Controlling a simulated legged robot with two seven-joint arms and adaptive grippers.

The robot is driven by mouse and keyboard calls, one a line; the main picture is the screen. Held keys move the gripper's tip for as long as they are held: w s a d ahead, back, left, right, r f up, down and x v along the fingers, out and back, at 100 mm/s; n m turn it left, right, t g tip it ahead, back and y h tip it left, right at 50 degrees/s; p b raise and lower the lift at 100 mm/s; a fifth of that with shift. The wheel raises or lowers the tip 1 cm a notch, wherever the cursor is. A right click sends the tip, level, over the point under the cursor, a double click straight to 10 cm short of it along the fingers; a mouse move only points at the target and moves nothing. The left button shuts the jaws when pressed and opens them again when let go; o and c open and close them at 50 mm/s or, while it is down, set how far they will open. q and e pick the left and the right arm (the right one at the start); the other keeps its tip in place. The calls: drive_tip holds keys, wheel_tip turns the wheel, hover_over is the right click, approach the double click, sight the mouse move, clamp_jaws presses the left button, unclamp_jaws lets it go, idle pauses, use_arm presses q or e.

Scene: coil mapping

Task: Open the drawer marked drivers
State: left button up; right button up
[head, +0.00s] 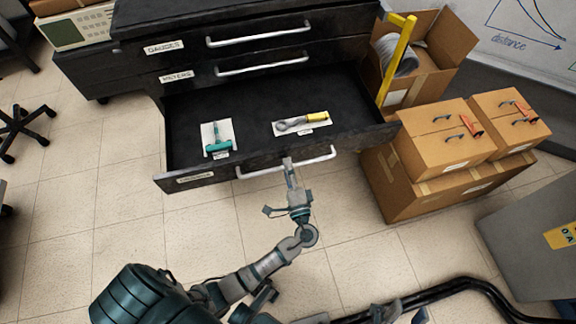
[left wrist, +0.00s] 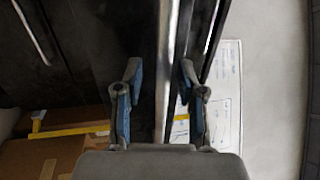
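The lowest drawer of the black cabinet is pulled out, and its front (head: 345,148) carries a long pale handle (head: 262,170). The label (head: 195,177) on that front is too small to read. In the drawer lie a teal-handled tool (head: 217,140) and a yellow-handled tool (head: 302,122), each on a white card. My left gripper (head: 289,165) is at the middle of this handle. In the left wrist view its fingers (left wrist: 160,75) are apart, on either side of the handle bar (left wrist: 166,60), with gaps visible. My right gripper (head: 395,312) seems partly in view at the bottom edge.
Two shut drawers above are marked GAUGES (head: 164,47) and, apparently, METERS (head: 176,76). Cardboard boxes (head: 440,192) stand close to the right of the drawer. An open box (head: 430,50) is behind them. The tiled floor (head: 90,215) at left is clear.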

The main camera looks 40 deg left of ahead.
use_arm(q)
drive_tip(key=v, duration=1.1)
drive_tip(key=shift+d+f, duration=0.25)
